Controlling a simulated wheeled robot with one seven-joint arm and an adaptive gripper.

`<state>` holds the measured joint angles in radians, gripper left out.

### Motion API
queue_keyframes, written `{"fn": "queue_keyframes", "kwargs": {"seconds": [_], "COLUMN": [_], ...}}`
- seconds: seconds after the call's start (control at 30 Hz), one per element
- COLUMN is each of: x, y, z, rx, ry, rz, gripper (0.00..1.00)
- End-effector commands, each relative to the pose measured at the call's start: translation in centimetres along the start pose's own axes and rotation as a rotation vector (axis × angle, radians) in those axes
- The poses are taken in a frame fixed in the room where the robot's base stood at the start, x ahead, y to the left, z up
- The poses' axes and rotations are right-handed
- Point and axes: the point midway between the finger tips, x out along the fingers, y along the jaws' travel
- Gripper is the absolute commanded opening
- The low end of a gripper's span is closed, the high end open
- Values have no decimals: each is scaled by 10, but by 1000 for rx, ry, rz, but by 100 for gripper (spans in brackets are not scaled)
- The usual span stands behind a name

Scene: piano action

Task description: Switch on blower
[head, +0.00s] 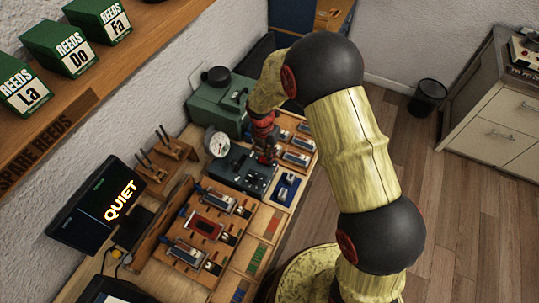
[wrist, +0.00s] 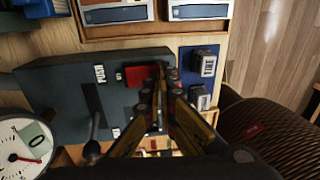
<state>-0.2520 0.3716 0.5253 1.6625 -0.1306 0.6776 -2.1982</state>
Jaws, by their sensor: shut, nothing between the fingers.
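My gripper (wrist: 160,76) is shut and empty, with its fingertips over a dark grey box (wrist: 50,88) in the wrist view; contact cannot be told. The box carries a lever (wrist: 95,135), a red label (wrist: 133,76) beside the fingertips, and white lettering reading PUSH. A blue plate (wrist: 186,60) to the right bears two small switch-like blocks, an upper one (wrist: 204,65) and a lower one (wrist: 199,97). In the head view a green machine (head: 205,105), possibly the blower, stands behind a dial gauge (head: 218,143). Nothing in view is legibly marked blower.
The bench holds a wooden tray of reed parts (head: 208,228) and a tool stand (head: 165,160). A screen (head: 95,205) reads QUIET. A shelf (head: 75,95) with green boxes runs along the wall. Open wooden floor (head: 465,215) lies to the right.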

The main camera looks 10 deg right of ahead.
Motion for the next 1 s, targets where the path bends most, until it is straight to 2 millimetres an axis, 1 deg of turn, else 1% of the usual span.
{"fn": "queue_keyframes", "kwargs": {"seconds": [0.1,0.23,0.57,0.83,1.0], "x": [1,10,9,2,1], "y": [0,-4,-1,9,11], "z": [0,0,0,0,0], "rx": [0,0,0,-1,-1], "ry": [0,0,0,0,0], "rz": [0,0,0,0,0], "gripper": [0,0,0,0,0]}}
